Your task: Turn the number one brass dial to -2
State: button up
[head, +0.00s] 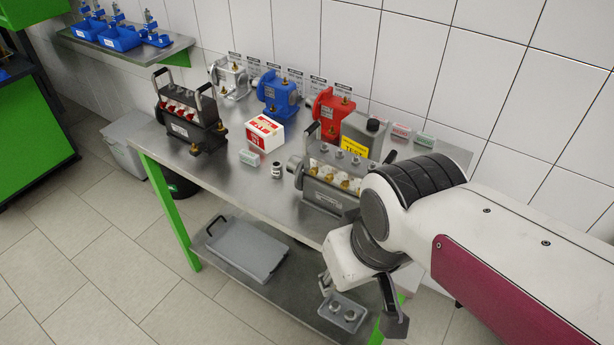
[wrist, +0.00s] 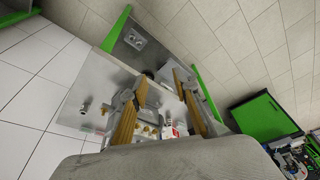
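The grey pump unit (head: 328,196) stands near the front edge of the steel table, with a row of brass dials (head: 340,181) on its front face. The dial numbers and settings are too small to read. In the wrist view the brass dials (wrist: 150,131) show small, between the fingers. My gripper (head: 362,303) hangs to the right and in front of the table, apart from the dials. Its fingers are spread with nothing between them. They also show spread in the wrist view (wrist: 160,108). My arm covers part of the unit's right side.
A black unit with red dials (head: 190,112) stands at left. Blue (head: 278,92) and red (head: 332,114) pumps stand at the back. A grey tray (head: 240,250) lies on the lower shelf.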

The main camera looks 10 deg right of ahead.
jog(key=w+a+f+m+y, duration=0.1)
jog(key=w+a+f, duration=0.4)
jog(key=a, duration=0.4)
jog(key=w+a+f+m+y, duration=0.1)
jog(key=w+a+f+y, duration=0.1)
jog(key=w+a+f, duration=0.55)
jog(key=w+a+f+m+t+h, duration=0.1)
jog(key=w+a+f+m+t, duration=0.2)
jog(key=w+a+f+m, duration=0.3)
jog(key=w+d+f+m+t+h, duration=0.2)
jog(key=w+d+m+t+h, duration=0.25)
jog(key=w+d+h, duration=0.25)
jog(key=s+d+r+m+t+h, duration=0.1)
jog(key=d+r+m+t+h, duration=0.1)
jog(key=d+r+m+h, duration=0.5)
jog(key=d+r+h, duration=0.1)
jog(key=d+r, duration=0.2)
jog(key=r, duration=0.3)
jog(key=shift+s+d+h, duration=0.3)
jog(key=shift+h, duration=0.1)
